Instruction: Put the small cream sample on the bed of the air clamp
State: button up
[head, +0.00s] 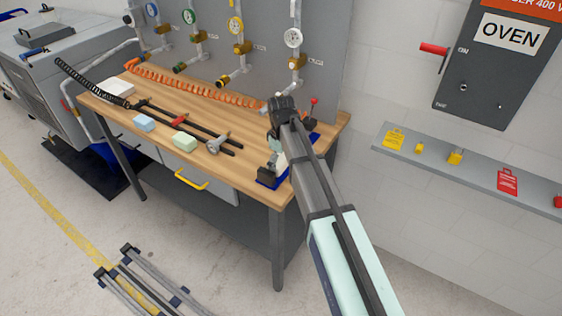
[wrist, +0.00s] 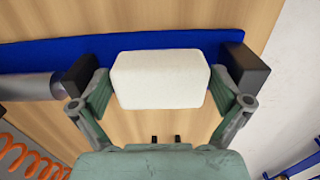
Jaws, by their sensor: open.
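The small cream sample (wrist: 160,79) is a pale block in the middle of the wrist view, between the two open fingers of my gripper (wrist: 160,90). It lies over the long blue base (wrist: 140,43) of the air clamp; whether its underside touches the bed cannot be told. A dark block stands by each finger, and a silver cylinder (wrist: 27,87) lies at the left. In the head view my gripper (head: 277,140) is above the clamp, whose blue base (head: 268,184) shows at the bench's right end. My arm hides part of the clamp there.
On the wooden bench (head: 150,85) lie a white block (head: 118,88), a light blue block (head: 144,123) and a pale green block (head: 184,142). Orange coiled hose (head: 190,84) runs along the back by the gauge panel. A wall shelf (head: 470,173) is at the right.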

aim_at(281, 160)
notch_tip(281, 160, up, 12)
jog(key=b, duration=0.2)
jog(key=shift+r+b, duration=0.15)
jog(key=shift+b, duration=0.25)
dwell(1.1)
